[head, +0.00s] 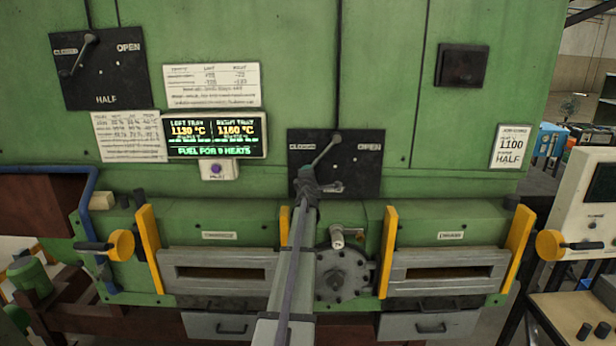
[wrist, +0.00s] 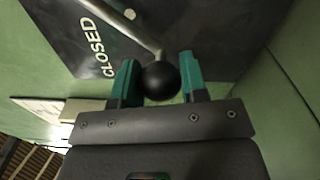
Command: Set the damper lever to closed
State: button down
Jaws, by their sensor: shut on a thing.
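The damper lever (head: 324,151) is a pale rod on the dark central plate (head: 368,165), which is marked CLOSED at left and OPEN at right. From its upper pivot the rod slants down and left, below the CLOSED mark. My gripper (head: 308,180) is at its lower end and hides the knob in the head view. In the wrist view the lever's black ball knob (wrist: 160,82) sits between the two green fingers of my gripper (wrist: 160,80), with the word CLOSED beside the rod. My gripper is shut on the knob.
A similar lever (head: 78,56) is on a plate at upper left. A lit display (head: 215,135) and paper cards are on the green wall. Below are two slotted doors (head: 222,274) (head: 446,272) between yellow brackets.

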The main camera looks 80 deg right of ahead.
dwell(0.3)
jog(key=c, duration=0.7)
grip_release()
jog(key=shift+o, duration=0.2)
jog(key=shift+a, duration=0.1)
jog(key=v, duration=1)
jog(key=shift+a, duration=0.35)
